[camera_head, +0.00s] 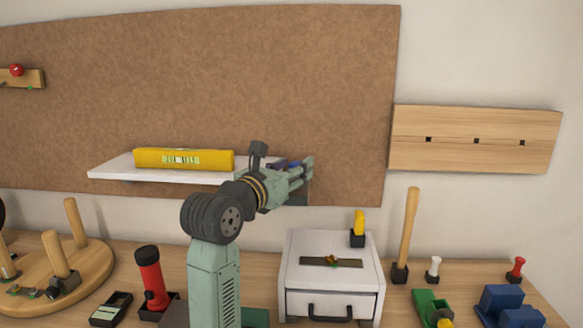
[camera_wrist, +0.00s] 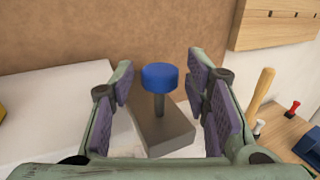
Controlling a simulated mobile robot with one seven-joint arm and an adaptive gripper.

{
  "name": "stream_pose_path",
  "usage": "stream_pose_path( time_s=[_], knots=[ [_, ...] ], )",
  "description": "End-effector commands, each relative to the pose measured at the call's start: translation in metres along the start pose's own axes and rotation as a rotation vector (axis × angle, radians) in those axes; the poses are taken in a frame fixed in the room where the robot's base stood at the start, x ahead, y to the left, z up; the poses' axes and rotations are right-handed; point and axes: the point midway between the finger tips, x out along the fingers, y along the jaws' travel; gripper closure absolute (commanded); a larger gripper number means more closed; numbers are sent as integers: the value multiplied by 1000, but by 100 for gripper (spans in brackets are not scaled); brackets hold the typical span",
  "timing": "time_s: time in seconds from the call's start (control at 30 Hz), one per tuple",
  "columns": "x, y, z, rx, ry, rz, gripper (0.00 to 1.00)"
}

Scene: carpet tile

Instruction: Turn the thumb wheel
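A blue round wheel (camera_wrist: 160,77) sits on top of a dark upright stem on a grey block (camera_wrist: 165,137) in the wrist view. It looks like the thumb wheel. My gripper (camera_wrist: 161,88) is open, with one purple-padded finger to the left of the wheel and one to the right. There are gaps on both sides, and no touch is visible. In the head view my gripper (camera_head: 303,172) is at the right end of the white shelf. There the fingers largely hide the wheel, and only part of the grey block (camera_head: 297,198) shows.
A yellow level (camera_head: 184,159) lies on the white shelf (camera_head: 115,171), left of my wrist. Below stands a white drawer box (camera_head: 330,272) with a yellow-handled item on top. A wooden board (camera_head: 475,155) is on the wall at right. Several tools stand on the bench.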

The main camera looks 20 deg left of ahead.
Motion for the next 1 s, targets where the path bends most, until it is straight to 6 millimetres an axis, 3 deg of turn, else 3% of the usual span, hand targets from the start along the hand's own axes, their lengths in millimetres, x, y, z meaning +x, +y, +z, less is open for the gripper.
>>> stream_pose_path(
  time_s=[0.57, 0.77, 1.0],
  knots=[
    [0, 0, 0, 0, -1, 0, 97],
    [0, 3, 0, 0, 2, -46, 97],
    [1, 8, 0, 0, 3, -233, 97]
  ],
)
